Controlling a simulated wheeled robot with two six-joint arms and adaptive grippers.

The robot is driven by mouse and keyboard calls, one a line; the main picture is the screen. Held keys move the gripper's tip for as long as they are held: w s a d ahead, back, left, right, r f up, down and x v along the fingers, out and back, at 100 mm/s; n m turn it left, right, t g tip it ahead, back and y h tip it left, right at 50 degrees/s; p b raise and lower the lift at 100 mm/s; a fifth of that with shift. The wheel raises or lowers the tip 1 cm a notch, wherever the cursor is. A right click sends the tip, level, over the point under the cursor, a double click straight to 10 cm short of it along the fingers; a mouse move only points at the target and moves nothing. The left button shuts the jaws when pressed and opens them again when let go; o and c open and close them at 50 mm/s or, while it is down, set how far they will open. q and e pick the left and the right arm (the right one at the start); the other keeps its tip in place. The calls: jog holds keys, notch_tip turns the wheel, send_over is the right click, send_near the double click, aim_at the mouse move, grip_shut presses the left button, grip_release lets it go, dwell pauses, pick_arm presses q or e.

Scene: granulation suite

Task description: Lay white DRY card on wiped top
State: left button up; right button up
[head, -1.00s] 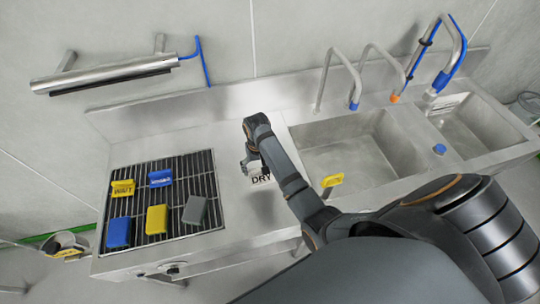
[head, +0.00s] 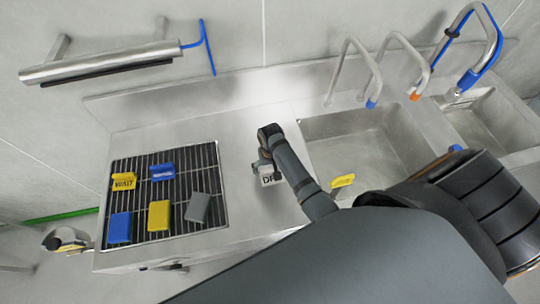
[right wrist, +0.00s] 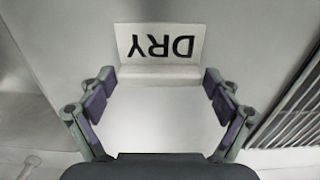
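The white DRY card (head: 268,180) is at my right gripper (head: 264,160), over the bare steel top (head: 245,210) between the black grate and the sink. In the right wrist view, the card (right wrist: 160,42) shows its black lettering upside down. I cannot tell whether the card touches the steel. My left gripper is not in view.
The black grate (head: 181,190) on the left carries a yellow WAIT card (head: 123,182), a blue card (head: 163,172), and blue (head: 120,228), yellow (head: 158,215) and grey (head: 198,208) blocks. A squeegee (head: 110,63) hangs on the wall.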

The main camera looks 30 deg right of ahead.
aim_at(271, 170)
jog(key=shift+s+r, duration=0.15)
jog(key=shift+s, duration=0.05)
jog(key=shift+w, duration=0.15)
jog(key=shift+w+d, duration=0.1)
notch_tip(271, 170, up, 5)
jog(key=shift+b, duration=0.8)
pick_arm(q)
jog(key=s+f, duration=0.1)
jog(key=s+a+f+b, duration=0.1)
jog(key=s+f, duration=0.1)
pick_arm(e)
notch_tip(271, 170, up, 7)
jog(key=shift+f, duration=0.1)
